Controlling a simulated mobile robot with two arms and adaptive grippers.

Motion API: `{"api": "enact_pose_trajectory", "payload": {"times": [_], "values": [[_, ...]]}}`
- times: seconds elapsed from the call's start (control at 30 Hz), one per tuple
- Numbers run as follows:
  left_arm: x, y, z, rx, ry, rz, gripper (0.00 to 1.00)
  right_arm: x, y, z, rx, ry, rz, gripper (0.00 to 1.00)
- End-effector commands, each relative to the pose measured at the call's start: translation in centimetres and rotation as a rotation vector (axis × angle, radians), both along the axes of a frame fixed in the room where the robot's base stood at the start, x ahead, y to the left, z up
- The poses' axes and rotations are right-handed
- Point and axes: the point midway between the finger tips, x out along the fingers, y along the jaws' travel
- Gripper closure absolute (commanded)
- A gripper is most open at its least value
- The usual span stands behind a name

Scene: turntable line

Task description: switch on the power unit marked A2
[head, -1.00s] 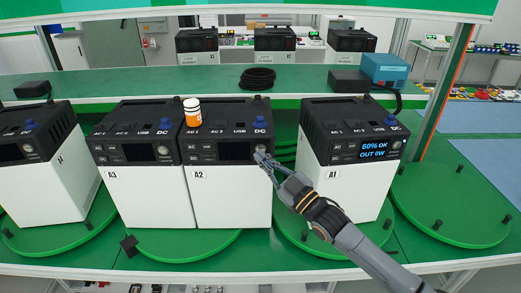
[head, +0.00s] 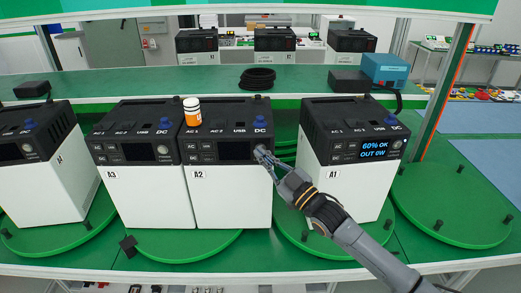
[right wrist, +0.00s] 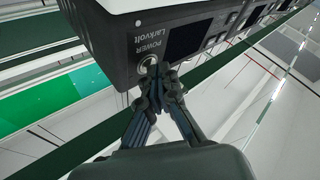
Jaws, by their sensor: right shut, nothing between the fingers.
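The power unit marked A2 (head: 232,190) is a white box with a black top panel, standing on a green turntable. Its screen (head: 236,151) is dark. My right gripper (head: 262,153) is shut and empty, with its fingertips at the round power button on the right of A2's front panel. In the right wrist view the fingertips (right wrist: 152,68) are at the lower edge of the round button (right wrist: 149,61) beside the word POWER and seem to touch it. They partly hide the button. My left gripper is not in view.
Unit A3 (head: 139,192) stands close against A2's left side. Unit A1 (head: 345,190), with its screen lit "60% OK, OUT 0W", is on the right. An orange bottle (head: 192,112) stands on top near the A3–A2 seam. A green turntable (head: 450,205) at right is empty.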

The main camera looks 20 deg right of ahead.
Motion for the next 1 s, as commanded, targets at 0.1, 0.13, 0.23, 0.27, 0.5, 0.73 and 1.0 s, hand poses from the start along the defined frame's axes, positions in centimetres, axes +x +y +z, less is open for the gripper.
{"api": "enact_pose_trajectory", "payload": {"times": [0.1,0.13,0.23,0.27,0.5,0.73,1.0], "values": [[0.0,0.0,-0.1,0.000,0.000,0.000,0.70,0.2,0.0,0.0,-0.001,0.000,0.000,1.00],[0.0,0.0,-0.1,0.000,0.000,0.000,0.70,0.2,-0.1,0.0,-0.001,-0.001,0.000,1.00],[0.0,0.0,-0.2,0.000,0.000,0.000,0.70,0.3,-0.1,0.0,-0.001,-0.001,0.000,1.00],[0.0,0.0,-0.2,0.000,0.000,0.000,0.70,0.4,-0.1,0.0,-0.001,-0.001,0.000,1.00],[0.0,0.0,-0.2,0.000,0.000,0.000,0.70,0.3,-0.1,0.0,-0.001,0.000,0.000,1.00],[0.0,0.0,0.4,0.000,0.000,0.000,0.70,-0.3,0.1,0.0,0.001,0.001,0.000,1.00],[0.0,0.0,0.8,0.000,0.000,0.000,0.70,-1.2,0.4,0.0,0.000,-0.001,0.000,1.00]]}}
